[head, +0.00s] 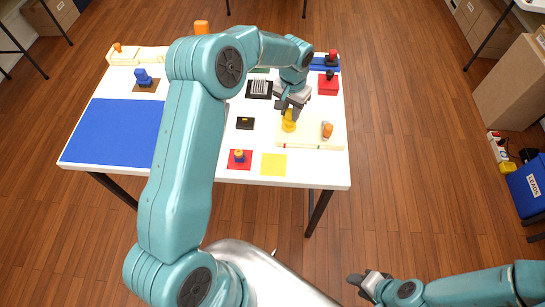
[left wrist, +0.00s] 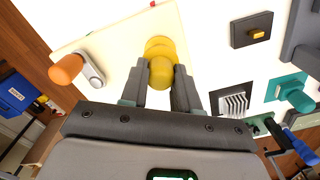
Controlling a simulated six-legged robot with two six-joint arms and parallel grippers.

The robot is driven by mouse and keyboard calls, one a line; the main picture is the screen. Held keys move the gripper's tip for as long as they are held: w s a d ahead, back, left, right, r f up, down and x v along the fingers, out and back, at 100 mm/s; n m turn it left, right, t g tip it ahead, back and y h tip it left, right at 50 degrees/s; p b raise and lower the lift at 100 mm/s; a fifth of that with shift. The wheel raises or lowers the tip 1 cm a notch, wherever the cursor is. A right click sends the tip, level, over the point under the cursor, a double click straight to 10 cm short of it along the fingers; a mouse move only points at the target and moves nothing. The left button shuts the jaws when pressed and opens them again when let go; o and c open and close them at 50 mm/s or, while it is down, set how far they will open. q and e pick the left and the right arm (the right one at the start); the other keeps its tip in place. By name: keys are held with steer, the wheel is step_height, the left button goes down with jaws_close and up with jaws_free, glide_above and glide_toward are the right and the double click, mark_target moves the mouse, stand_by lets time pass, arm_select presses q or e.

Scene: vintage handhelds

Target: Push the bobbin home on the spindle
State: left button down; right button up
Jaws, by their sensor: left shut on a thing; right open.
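The yellow bobbin (head: 289,122) stands at the left part of a cream board (head: 310,144) on the table. My left gripper (head: 287,109) reaches down from above and is shut on it. In the left wrist view the bobbin (left wrist: 160,72) shows its rounded top between the two fingers, with a wider yellow flange beyond. The spindle is hidden, and I cannot tell how far down the bobbin sits. An orange-handled crank (head: 327,130) is on the same board, to the right. My right gripper (head: 358,281) is open and empty, low in front of the table.
A black box with a yellow button (head: 245,123) lies left of the board. A red pad (head: 233,163) with a small knob and a yellow pad (head: 273,164) are near the front edge. A red block with a black knob (head: 328,88) stands behind. The blue mat (head: 115,132) is clear.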

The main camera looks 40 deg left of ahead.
mark_target(290, 110)
arm_select(q)
steer(key=shift+f+b, duration=0.45)
steer(key=shift+f, duration=0.1)
steer(key=c, duration=0.8)
jaws_free()
steer(key=shift+c, duration=1.2)
steer(key=shift+r, duration=0.1)
steer(key=shift+r+p, duration=2.1)
steer(key=shift+r, duration=1.4)
steer(key=shift+f, duration=0.1)
